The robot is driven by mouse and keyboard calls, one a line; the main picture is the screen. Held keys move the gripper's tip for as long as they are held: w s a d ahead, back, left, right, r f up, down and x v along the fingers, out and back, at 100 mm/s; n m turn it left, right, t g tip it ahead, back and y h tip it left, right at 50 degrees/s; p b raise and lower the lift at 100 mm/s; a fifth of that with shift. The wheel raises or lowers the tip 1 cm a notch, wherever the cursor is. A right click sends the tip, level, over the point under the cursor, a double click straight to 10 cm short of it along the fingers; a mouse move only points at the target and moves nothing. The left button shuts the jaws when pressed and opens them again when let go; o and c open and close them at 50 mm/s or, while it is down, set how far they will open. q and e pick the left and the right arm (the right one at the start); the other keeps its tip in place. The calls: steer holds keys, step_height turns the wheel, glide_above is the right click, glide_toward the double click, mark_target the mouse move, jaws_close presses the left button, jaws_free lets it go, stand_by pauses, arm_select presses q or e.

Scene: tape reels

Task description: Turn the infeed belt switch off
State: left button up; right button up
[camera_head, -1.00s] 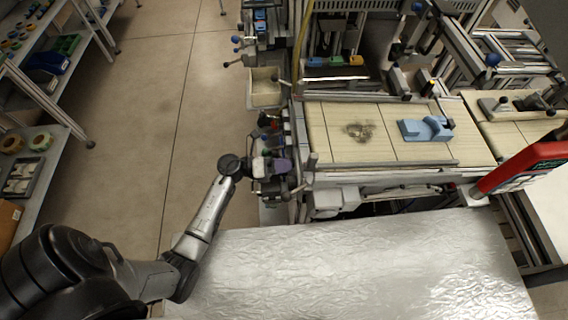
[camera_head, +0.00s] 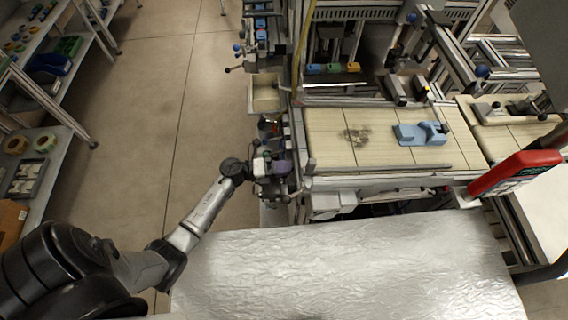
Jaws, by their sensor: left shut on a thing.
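My left gripper (camera_head: 276,167) is at the left end of the belt machine, beside its front left corner. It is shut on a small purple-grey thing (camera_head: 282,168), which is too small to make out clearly. I cannot pick out the infeed belt switch; the gripper and wrist hide part of the machine's side there. The pale belt deck (camera_head: 330,150) lies just right of the gripper. My right gripper is not in view.
A light blue part (camera_head: 421,134) rests on the deck. A pale open bin (camera_head: 265,97) hangs behind the gripper. A shiny metal-topped table (camera_head: 350,270) is in front. The floor (camera_head: 150,130) at left is clear.

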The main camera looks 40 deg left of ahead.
arm_select(q)
steer(key=n+p, duration=0.6)
steer(key=n, duration=0.3)
steer(key=shift+r+n, duration=0.15)
steer(key=shift+n, duration=0.25)
stand_by(0.5)
steer(key=o, duration=0.9)
